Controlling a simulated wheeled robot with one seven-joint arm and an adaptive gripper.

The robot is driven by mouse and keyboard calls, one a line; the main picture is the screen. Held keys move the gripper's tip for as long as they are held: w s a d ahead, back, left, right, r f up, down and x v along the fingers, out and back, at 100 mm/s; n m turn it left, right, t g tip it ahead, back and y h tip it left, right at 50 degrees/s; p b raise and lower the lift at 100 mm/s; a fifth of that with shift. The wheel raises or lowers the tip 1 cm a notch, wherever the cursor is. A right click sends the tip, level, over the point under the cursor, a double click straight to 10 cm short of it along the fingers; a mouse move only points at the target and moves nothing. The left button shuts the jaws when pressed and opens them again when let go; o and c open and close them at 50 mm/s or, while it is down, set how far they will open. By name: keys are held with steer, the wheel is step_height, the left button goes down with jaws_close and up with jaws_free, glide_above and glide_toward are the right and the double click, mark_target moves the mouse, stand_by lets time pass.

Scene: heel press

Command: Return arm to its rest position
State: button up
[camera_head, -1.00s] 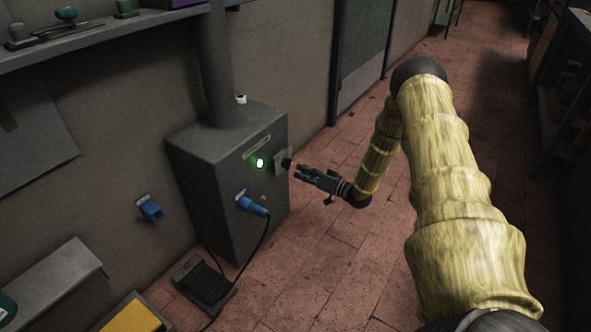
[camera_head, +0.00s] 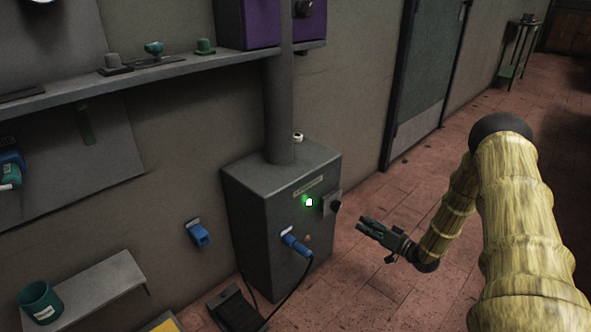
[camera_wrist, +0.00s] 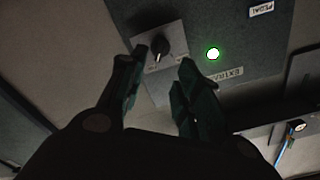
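My gripper (camera_head: 362,224) is at the end of my yellow-sleeved arm, to the right of the grey control box (camera_head: 262,225) and apart from it. In the wrist view its two dark green fingers (camera_wrist: 165,68) stand apart with nothing between them, so it is open and empty. The black rotary knob (camera_head: 335,206) on its light plate is on the box's side, and it shows beyond the fingertips in the wrist view (camera_wrist: 158,46). A green light (camera_head: 309,202) glows on the box, also in the wrist view (camera_wrist: 213,53).
A blue plug (camera_head: 296,243) with a black cable sits in the box's front. A blue wall socket (camera_head: 198,233) is to its left. A black pedal (camera_head: 236,310) lies on the floor. A shelf (camera_head: 160,75) runs along the wall. The tiled floor to the right is open.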

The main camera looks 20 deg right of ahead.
steer(key=s+a+f+g+h, duration=0.2)
steer(key=s+a+f+g, duration=0.4)
steer(key=a, duration=0.5)
steer(key=s+a+f+g+h, duration=0.15)
steer(key=s+a+f, duration=0.25)
steer(key=a+f, duration=0.6)
steer(key=s+a+n+g+h, duration=0.1)
steer(key=s+a+g, duration=0.25)
steer(key=s, duration=0.65)
steer(key=s+a+g+h, duration=0.15)
steer(key=s+a, duration=0.25)
steer(key=s, duration=0.7)
steer(key=s+a+n+g+h, duration=0.1)
steer(key=s+a+g, duration=0.3)
steer(key=s, duration=0.6)
step_height(320, 180, up, 35)
steer(key=p, duration=3.5)
steer(key=shift+s+a, duration=0.15)
steer(key=shift+s, duration=0.25)
